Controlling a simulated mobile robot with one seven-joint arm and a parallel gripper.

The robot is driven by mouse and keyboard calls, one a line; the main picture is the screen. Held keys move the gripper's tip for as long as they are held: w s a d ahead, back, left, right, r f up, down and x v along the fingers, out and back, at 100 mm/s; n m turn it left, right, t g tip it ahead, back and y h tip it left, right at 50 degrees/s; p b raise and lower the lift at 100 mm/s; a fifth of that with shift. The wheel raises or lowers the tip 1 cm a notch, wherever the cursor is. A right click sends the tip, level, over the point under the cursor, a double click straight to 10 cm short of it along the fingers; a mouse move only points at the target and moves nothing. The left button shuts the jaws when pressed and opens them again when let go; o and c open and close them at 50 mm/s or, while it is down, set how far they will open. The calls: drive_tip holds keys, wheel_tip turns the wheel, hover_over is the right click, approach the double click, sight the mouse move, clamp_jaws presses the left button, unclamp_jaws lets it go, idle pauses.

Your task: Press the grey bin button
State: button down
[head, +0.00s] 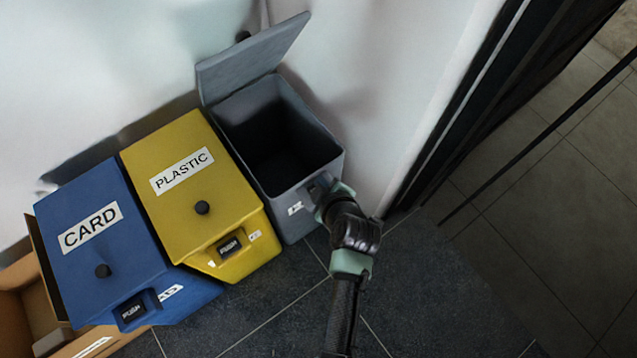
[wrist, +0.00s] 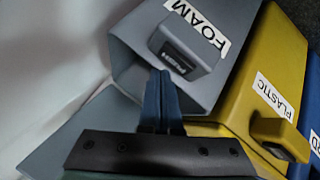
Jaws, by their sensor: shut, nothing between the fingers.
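The grey bin (head: 327,151) stands right of the yellow bin in the head view, its lid (head: 250,62) raised and its dark inside showing. In the wrist view the grey bin (wrist: 135,45) has a FOAM label (wrist: 197,22). Its dark push button (wrist: 180,58) sits in a grey housing on the front. My gripper (wrist: 161,73) is shut and empty, its blue fingers together at the lower left edge of the button housing. I cannot tell whether the tips touch it. In the head view my wrist hides part of the bin's front right corner.
The yellow PLASTIC bin (head: 175,215) and the blue CARD bin (head: 85,265) stand close on the left, lids shut. A cardboard box (head: 22,290) is at the far left. A white wall stands behind the bins. Dark floor tiles (head: 430,300) are clear in front.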

drive_tip(key=shift+r+p, duration=2.2)
drive_tip(key=shift+r, duration=0.3)
drive_tip(key=shift+w+r, duration=0.1)
